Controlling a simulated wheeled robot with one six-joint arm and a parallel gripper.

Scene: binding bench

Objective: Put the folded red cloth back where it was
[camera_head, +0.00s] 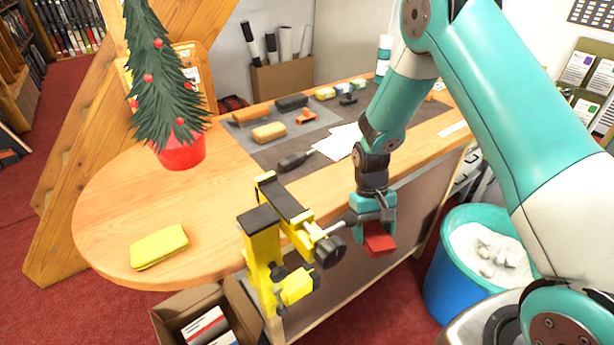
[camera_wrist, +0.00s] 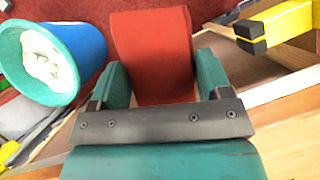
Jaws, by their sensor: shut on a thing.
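The folded red cloth (camera_head: 379,243) is held in my gripper (camera_head: 375,222), just off the bench's front edge and to the right of the yellow clamp. In the wrist view the red cloth (camera_wrist: 152,55) sits between the two teal fingers of my gripper (camera_wrist: 155,85), which are shut on its sides. The cloth hangs in the air, apart from the wooden bench top (camera_head: 215,215). A folded yellow cloth (camera_head: 159,247) lies on the rounded left end of the bench.
A yellow clamp (camera_head: 262,245) stands at the bench's front edge, close to my gripper. A small tree in a red pot (camera_head: 182,152), a grey mat with tools (camera_head: 243,135) and white paper (camera_head: 340,141) occupy the bench. A blue bin (camera_head: 450,290) and an open carton (camera_head: 240,305) stand below.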

